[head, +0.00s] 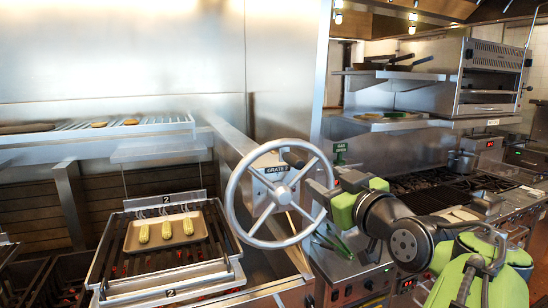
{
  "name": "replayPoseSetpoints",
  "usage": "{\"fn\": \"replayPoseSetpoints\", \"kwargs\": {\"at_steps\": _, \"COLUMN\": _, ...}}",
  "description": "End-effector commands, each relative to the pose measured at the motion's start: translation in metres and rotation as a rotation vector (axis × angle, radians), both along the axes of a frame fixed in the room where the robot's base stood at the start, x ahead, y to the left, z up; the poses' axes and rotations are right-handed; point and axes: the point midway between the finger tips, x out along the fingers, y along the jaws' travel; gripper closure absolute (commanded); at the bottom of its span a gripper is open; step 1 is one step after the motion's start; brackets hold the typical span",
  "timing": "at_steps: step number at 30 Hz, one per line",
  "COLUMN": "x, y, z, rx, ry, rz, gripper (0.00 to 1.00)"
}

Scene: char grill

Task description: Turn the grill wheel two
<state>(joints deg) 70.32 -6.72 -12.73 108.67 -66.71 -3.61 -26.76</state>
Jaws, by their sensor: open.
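Grill wheel two is a large silver spoked wheel (231,196) at the centre of the head view. It stands upright in front of a post with a "GRATE 2" label (277,169). A dark handle (292,159) shows at its upper right. My gripper (318,188) is open at the right rim, its fingers pointing left toward the wheel. I cannot tell whether they touch the rim. Grate two (236,281), marked "2", is left of the wheel over glowing coals. A tan tray (203,250) on it holds three corn cobs (166,230).
A raised rack (70,135) with food is at the upper left. My arm fills the lower right, close to a steel counter (350,268). A stove (430,195) and an oven (490,80) stand behind on the right. A green sign (340,148) is beside the wheel.

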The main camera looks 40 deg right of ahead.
Motion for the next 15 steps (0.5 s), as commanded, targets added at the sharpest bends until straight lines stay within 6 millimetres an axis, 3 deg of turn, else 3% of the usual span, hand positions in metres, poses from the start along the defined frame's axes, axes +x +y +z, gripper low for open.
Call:
{"fn": "replayPoseSetpoints", "kwargs": {"at_steps": 9, "x": 0.078, "y": -0.021, "z": 0.003, "rx": 0.004, "ry": 0.003, "rz": 0.007, "gripper": 0.45}}
{"fn": "replayPoseSetpoints", "kwargs": {"at_steps": 15, "x": 0.119, "y": -0.033, "z": 0.003, "rx": 0.004, "ry": 0.001, "rz": 0.005, "gripper": 0.45}}
